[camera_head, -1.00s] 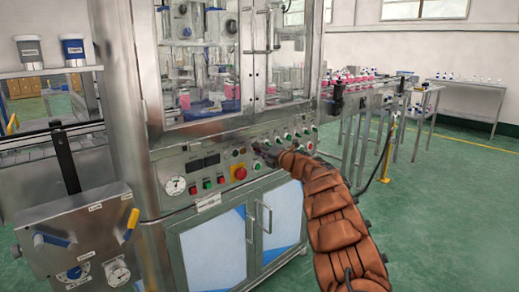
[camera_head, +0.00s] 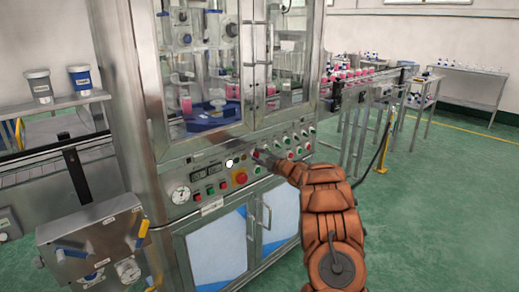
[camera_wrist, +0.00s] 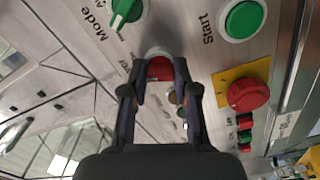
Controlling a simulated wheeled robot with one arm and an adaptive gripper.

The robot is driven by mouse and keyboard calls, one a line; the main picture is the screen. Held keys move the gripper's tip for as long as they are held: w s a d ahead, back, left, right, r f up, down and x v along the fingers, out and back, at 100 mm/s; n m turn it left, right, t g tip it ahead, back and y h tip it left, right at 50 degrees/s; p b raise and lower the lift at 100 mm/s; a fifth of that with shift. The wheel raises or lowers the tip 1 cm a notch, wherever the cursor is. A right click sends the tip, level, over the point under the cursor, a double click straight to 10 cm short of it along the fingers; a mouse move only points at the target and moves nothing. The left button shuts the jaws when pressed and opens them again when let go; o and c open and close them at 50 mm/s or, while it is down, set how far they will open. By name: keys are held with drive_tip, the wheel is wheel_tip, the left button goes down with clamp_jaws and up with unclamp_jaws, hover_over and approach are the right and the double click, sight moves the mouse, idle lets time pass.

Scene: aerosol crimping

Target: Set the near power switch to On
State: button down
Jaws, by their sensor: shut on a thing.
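The near power switch is a red knob (camera_wrist: 160,68) on the steel control panel in the wrist view. The label beside it is mostly hidden, and I cannot read its set position. My gripper (camera_wrist: 158,82) has its two fingers closed around the knob from both sides. In the head view, my gripper (camera_head: 260,157) reaches the panel right of the red emergency stop (camera_head: 240,177), and the knob is largely hidden behind it.
In the wrist view, a green Mode switch (camera_wrist: 127,10) and a green Start button (camera_wrist: 243,20) are close to my fingers. The emergency stop on its yellow plate (camera_wrist: 222,84) is right of them. Glass cabinet doors (camera_head: 205,70) rise above the panel.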

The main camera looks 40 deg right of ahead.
drive_tip(key=shift+m+p, duration=0.65)
drive_tip(key=shift+m, duration=0.05)
drive_tip(key=c, duration=0.9)
unclamp_jaws()
drive_tip(key=s, duration=1.2)
